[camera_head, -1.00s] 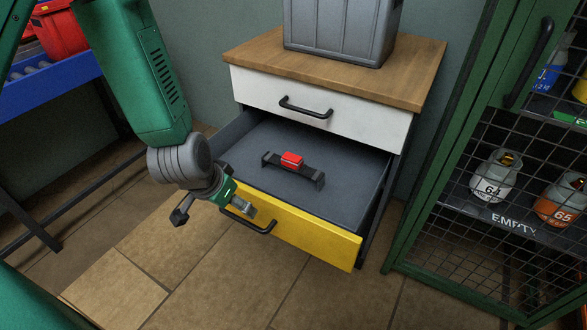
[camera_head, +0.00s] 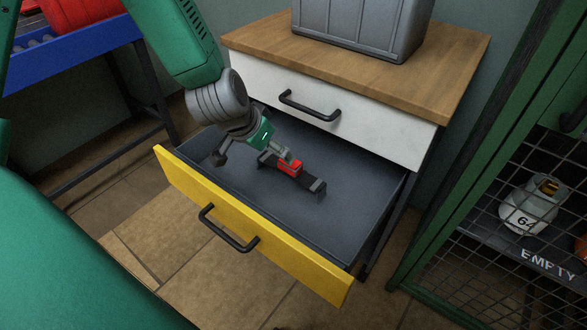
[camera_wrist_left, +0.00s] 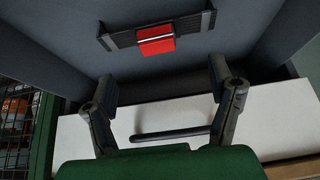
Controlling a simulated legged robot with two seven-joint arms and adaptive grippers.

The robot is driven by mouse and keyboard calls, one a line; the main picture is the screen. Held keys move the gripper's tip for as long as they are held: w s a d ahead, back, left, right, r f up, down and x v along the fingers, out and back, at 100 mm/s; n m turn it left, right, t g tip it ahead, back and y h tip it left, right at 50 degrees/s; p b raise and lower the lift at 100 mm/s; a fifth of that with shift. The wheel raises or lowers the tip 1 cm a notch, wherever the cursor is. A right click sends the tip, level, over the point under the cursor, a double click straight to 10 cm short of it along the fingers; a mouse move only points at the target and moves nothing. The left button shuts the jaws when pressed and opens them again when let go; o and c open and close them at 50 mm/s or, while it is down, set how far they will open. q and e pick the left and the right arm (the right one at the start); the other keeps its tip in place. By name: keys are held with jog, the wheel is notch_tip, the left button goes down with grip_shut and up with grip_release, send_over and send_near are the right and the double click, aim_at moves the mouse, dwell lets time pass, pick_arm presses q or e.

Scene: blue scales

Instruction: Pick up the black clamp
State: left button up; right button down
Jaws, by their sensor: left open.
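The black clamp (camera_head: 317,186) lies on the floor of the open drawer, with a red block (camera_head: 290,169) at its middle. My left gripper (camera_head: 252,158) is over the drawer, just left of the clamp, and covers part of its left end. In the wrist view the black clamp (camera_wrist_left: 192,23) lies beyond the fingertips of my left gripper (camera_wrist_left: 162,82), with its red block facing the gap. The fingers are spread with nothing between them. They look apart from the clamp. My right gripper is not in view.
The drawer has a yellow front (camera_head: 285,262) with a black handle. Above it is a shut white drawer (camera_head: 370,125) under a wooden top with a grey bin (camera_head: 360,28). A green mesh cabinet (camera_head: 470,170) stands at right. A blue table (camera_head: 100,45) is at left.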

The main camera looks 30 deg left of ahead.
pick_arm(q)
jog(key=b, duration=0.2)
send_over(290, 172)
jog(key=s+a, duration=0.2)
notch_tip(290, 172, down, 5)
jog(key=x, duration=0.1)
jog(key=b+x, duration=0.1)
jog(key=x, duration=0.1)
jog(key=b+x, duration=0.1)
jog(key=x, duration=0.1)
jog(key=shift+w+d+f, duration=0.1)
jog(key=shift+w+d, duration=0.2)
jog(key=shift+w, duration=0.05)
jog(key=c, duration=1.4)
